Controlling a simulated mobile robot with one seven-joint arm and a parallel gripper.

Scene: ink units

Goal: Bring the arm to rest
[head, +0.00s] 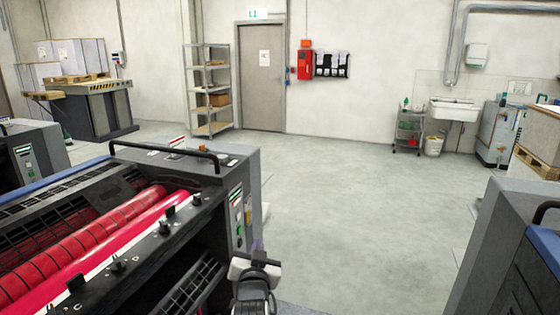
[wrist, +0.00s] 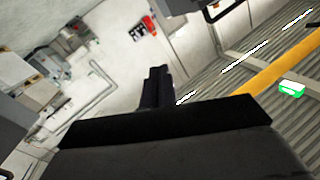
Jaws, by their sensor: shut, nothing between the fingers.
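My gripper (wrist: 157,88) shows in the wrist view as dark fingers close together, shut and empty. They point out into the open room and touch nothing. In the head view part of my arm (head: 254,272) stands at the bottom centre, just right of the near printing unit (head: 238,200). Which way the fingers point is hard to tell there. The wrist view is strongly tilted and takes in wall and ceiling.
The near printing unit has red rollers (head: 100,235) in its open top. Another grey machine (head: 490,240) stands at the right. The grey floor (head: 350,210) between them is clear. A shelf rack (head: 208,90), a door (head: 261,80) and a sink (head: 453,108) line the back wall.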

